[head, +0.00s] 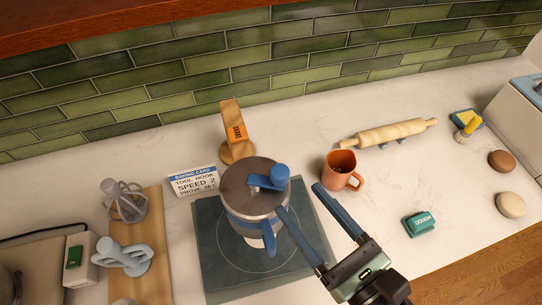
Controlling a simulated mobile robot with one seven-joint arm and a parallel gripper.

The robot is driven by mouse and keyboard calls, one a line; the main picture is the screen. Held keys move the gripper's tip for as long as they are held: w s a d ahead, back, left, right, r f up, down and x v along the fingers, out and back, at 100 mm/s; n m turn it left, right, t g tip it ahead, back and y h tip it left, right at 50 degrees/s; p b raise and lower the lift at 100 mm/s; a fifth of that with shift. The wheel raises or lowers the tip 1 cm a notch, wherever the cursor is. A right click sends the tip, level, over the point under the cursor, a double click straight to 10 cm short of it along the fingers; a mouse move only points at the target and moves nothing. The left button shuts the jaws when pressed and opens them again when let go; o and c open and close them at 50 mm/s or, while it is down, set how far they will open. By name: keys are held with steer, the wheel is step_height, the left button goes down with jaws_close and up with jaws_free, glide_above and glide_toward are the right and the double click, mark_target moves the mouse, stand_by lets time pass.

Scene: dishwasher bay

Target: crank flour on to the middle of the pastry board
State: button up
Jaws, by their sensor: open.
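The flour sifter (241,205) is a grey metal can with blue bands. A lid and a blue crank knob (278,176) are on top, and a blue side handle (268,240) faces the front. It stands upright on the dark slate-coloured pastry board (215,272), over the circle marked on it and hiding part of that circle. My gripper (299,199) is open and reaches in from the lower right. Its left finger appears close beside the sifter's right side; I cannot tell whether they touch. Nothing shows between the fingers. No flour is visible on the board.
An orange mug (339,170) stands right of the board, with a rolling pin (390,133) behind. A teal "DOUGH" block (419,224) lies at right. A baking card (193,181) and orange-fronted stand (236,133) are behind. Mixer tools (123,256) lie left on a wooden board (154,225).

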mark_target(274, 168)
steer(key=p+x, duration=0.2)
steer(key=x, duration=0.8)
steer(key=shift+w+a+p, duration=0.1)
steer(key=shift+w+p, duration=0.05)
steer(key=shift+p, duration=0.15)
jaws_close()
